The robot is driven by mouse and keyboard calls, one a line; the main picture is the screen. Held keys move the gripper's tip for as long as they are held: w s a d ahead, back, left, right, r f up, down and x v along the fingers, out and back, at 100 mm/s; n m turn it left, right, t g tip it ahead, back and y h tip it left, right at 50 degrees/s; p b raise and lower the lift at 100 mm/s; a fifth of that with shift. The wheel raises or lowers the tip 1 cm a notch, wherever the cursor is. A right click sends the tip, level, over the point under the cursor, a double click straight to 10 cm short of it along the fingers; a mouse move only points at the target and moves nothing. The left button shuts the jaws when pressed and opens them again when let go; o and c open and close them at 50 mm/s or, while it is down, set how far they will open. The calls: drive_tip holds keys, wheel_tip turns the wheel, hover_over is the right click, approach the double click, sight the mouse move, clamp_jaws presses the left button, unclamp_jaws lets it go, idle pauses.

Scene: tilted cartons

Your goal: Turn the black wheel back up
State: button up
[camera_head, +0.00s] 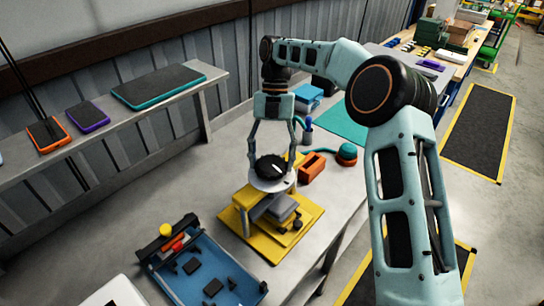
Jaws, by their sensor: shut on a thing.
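The black wheel (270,167) is a round dark disc with a white mark on its top. It sits on a pale round plate (268,184) above a yellow stand (299,240) with grey parts beneath. My gripper (271,163) reaches down from above with its two fingers at either side of the wheel and is shut on it. The exact finger contact is too small to see clearly.
A blue tray (249,289) with dark pieces stands at the front left. An orange block (312,167) and a teal-and-orange round item (347,153) lie right of the stand. A shelf with tablets (160,84) runs along the left wall.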

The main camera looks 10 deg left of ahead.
drive_tip(key=shift+f+n+h, duration=0.1)
drive_tip(key=shift+n+h, duration=0.2)
drive_tip(key=shift+n, duration=0.3)
drive_tip(key=o, duration=1.2)
drive_tip(key=shift+c, duration=0.2)
drive_tip(key=shift+v, duration=3.8)
